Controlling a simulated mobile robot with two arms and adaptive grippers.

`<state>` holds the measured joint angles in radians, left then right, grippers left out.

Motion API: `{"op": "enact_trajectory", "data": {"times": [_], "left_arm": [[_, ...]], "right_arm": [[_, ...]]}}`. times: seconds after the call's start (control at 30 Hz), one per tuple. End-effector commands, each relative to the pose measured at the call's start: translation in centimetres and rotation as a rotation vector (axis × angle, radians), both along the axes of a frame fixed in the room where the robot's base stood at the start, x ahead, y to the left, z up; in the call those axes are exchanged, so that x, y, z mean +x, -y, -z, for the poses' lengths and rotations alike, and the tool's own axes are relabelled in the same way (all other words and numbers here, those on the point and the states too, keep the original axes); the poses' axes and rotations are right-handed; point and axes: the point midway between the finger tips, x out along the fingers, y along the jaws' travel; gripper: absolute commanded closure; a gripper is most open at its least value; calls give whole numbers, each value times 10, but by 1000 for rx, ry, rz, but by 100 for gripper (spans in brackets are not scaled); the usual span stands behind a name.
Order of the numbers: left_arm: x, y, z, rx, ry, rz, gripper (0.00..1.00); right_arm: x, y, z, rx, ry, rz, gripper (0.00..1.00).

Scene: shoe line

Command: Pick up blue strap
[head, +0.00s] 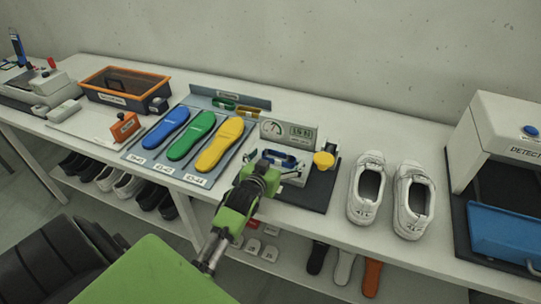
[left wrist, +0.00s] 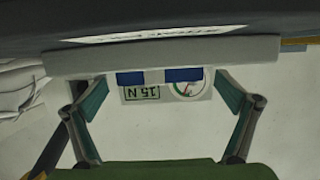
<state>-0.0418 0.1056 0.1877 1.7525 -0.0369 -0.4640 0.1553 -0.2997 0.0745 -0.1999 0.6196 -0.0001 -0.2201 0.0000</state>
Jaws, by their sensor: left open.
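The blue strap (head: 280,156) sits at the small tester with the dial panel (head: 289,133). My left gripper (head: 270,167) is right in front of it and partly covers it. In the left wrist view two dark blue patches, probably the strap (left wrist: 183,75), show beyond a pale bar, between the spread fingers of my left gripper (left wrist: 160,100). The fingers are open with nothing held between them. The dial panel (left wrist: 160,90) reads "15 N" upside down there. I cannot tell whether a finger touches the strap. My right gripper is in neither view.
A yellow knob (head: 323,160) is close to the strap's right. White shoes (head: 367,190) and a detector box (head: 505,140) stand farther right. Blue, green and yellow insoles (head: 220,145) lie on a board to the left. An orange-rimmed bin (head: 125,73) is farther left.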

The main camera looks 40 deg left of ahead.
Motion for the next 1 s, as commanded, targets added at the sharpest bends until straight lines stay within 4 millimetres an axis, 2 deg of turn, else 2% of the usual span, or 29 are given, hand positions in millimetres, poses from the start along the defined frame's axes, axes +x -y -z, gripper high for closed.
{"op": "enact_trajectory", "data": {"times": [0.1,0.13,0.27,0.3,0.43,0.47,0.73,0.87,1.0], "left_arm": [[0,0,0,0,0,0,2],[0,0,0,0,0,0,7],[0,0,0,1,0,0,41],[0,0,0,0,0,0,43],[0,0,0,1,0,0,43],[0,0,0,0,0,0,46],[0,0,-3,0,0,0,46],[0,0,-14,2,3,0,47],[1,0,-36,2,6,0,47]], "right_arm": [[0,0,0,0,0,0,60],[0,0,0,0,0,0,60],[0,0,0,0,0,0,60],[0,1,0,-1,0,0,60],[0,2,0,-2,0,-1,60],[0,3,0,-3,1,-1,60],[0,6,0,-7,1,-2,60],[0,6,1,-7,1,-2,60],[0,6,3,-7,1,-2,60]]}}
